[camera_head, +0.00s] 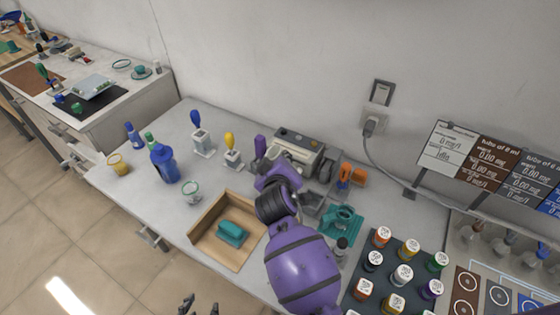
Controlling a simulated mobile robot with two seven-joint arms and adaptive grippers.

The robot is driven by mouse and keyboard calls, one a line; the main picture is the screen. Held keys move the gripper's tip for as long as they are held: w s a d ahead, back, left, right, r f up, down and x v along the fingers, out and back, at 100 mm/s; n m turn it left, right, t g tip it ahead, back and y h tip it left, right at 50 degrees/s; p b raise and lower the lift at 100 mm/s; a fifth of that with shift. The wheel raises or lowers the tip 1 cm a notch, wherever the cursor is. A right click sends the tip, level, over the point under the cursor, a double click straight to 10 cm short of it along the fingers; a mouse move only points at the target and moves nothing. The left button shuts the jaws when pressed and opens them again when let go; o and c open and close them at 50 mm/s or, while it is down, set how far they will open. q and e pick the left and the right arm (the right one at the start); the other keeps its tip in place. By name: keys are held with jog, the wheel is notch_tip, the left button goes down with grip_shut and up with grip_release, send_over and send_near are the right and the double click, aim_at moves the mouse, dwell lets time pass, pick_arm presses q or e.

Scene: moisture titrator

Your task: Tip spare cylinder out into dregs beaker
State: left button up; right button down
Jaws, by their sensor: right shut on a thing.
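My right arm, purple with black bands, reaches up from the bottom middle. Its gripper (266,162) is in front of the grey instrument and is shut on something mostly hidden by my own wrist. A purple upright piece (260,144) shows at that end; I cannot tell whether it is the spare cylinder or part of my arm. A yellow cup (119,164) stands further left. I cannot tell which is the dregs beaker. My left gripper's dark fingertips (198,306) show at the bottom edge, apart and empty.
A wooden tray (203,241) holds a teal block (232,233). A blue bottle (164,164) and blue and yellow-topped tools stand behind the green-rimmed beaker. The grey instrument (295,153) is by the wall. A dark rack (384,279) of capped vials is at right. Bench left of the tray is clear.

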jog(key=shift+n+h, duration=0.4)
jog(key=shift+n, duration=0.2)
notch_tip(320, 180, down, 3)
jog(key=shift+r+n+h+b, duration=0.1)
jog(key=shift+n+h+b, duration=0.6)
jog(key=shift+b, duration=0.15)
pick_arm(q)
jog(key=shift+s+a+f, duration=0.25)
jog(key=shift+s+f, duration=0.6)
jog(key=shift+f, duration=0.2)
pick_arm(e)
jog(key=shift+a+f+n+h, duration=0.15)
jog(key=shift+f+n+h, duration=0.55)
jog(key=shift+n, duration=0.2)
pick_arm(q)
jog(key=shift+w+r, duration=0.1)
